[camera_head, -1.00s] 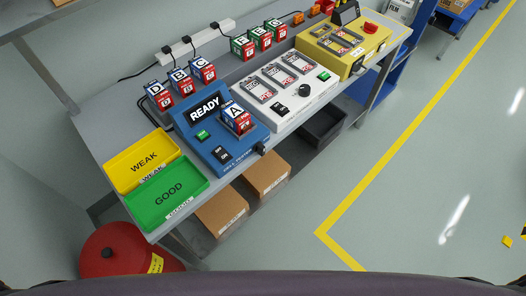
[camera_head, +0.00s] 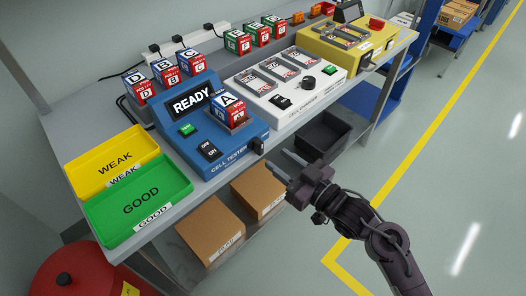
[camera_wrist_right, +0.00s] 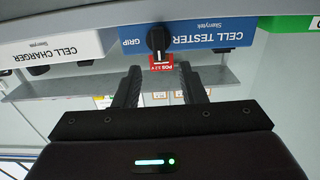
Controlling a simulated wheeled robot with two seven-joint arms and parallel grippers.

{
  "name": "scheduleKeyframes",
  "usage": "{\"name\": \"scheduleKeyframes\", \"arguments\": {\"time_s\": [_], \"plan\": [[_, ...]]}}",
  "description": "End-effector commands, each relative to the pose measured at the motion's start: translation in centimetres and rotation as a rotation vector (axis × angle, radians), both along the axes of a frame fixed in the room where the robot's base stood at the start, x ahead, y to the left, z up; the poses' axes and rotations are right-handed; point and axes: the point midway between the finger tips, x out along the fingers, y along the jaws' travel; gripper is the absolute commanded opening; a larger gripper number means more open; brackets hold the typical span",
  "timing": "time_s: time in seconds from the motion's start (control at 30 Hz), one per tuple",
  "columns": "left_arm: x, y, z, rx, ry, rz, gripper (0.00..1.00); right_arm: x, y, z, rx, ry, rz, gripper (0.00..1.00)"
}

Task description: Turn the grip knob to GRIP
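The grip knob (camera_wrist_right: 157,40) is a black knob on the front of the blue cell tester (camera_wrist_right: 205,36), beside the word GRIP. It also shows in the head view (camera_head: 259,146) at the tester's lower right corner. A light mark shows on the knob's end towards the red cell label in the wrist view. My right gripper (camera_head: 278,161) is open and empty in front of the knob. In the wrist view its fingertips (camera_wrist_right: 160,72) lie either side of the knob's line, apart from it. Cell A (camera_head: 230,108) sits in the tester, whose screen reads READY. My left gripper is out of view.
The white cell charger (camera_head: 285,85) stands right of the tester. The green GOOD tray (camera_head: 180,190) and yellow WEAK tray (camera_head: 80,178) are left. Cardboard boxes (camera_head: 212,228) and a dark bin (camera_head: 325,135) sit below.

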Motion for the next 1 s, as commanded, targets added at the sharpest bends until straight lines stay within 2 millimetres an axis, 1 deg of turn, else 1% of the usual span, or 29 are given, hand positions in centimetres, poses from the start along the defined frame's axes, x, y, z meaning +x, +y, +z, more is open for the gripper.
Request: {"name": "scheduleKeyframes", "arguments": {"time_s": [0.2,0.4,0.53,0.77,0.97,1.0], "plan": [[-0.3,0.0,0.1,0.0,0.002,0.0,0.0,2.8,2.4,0.2,0.002,-0.001,-0.002,0.37],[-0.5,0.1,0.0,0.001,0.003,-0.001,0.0,4.5,4.1,0.1,0.001,0.001,-0.003,0.37],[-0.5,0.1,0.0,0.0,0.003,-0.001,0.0,4.9,4.5,0.0,-0.001,0.001,-0.003,0.37],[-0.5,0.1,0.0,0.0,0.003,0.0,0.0,5.0,4.6,0.0,-0.001,0.001,-0.003,0.37],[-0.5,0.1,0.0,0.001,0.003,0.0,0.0,5.0,4.5,0.0,-0.001,0.001,-0.003,0.12],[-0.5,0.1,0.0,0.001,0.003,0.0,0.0,5.0,4.5,0.0,-0.001,0.001,-0.003,0.1]]}}
